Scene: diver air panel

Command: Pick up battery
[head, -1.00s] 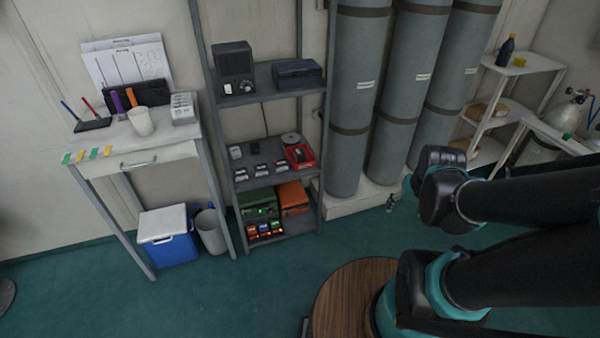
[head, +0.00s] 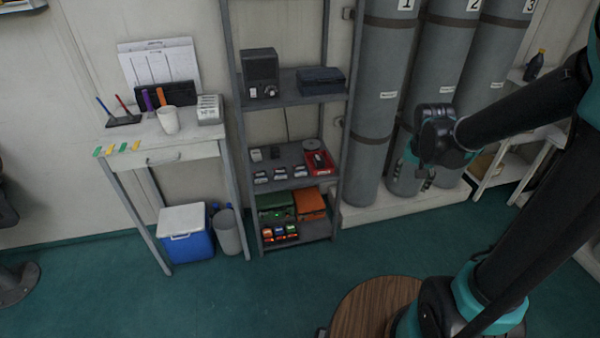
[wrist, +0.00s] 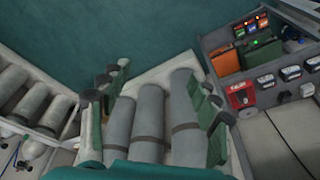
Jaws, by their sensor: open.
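Several small dark packs with pale labels, which look like batteries, lie on the middle shelf in the head view (head: 280,173); they also show at the right of the wrist view (wrist: 290,72). Small coloured packs with lit indicators (head: 281,233) stand in a row on the bottom shelf, and at the top right of the wrist view (wrist: 250,26). I cannot tell which one is the battery meant. My gripper (head: 427,180) is open and empty, in front of the grey cylinders, right of and apart from the shelf. Its spread fingers frame the wrist view (wrist: 160,85).
The grey metal shelf (head: 340,140) also holds a red tray (head: 319,162), a green case (head: 275,205) and an orange case (head: 310,203). Tall grey cylinders (head: 375,100) stand right of it. A desk (head: 165,152), cooler (head: 187,240) and bin (head: 229,235) stand left.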

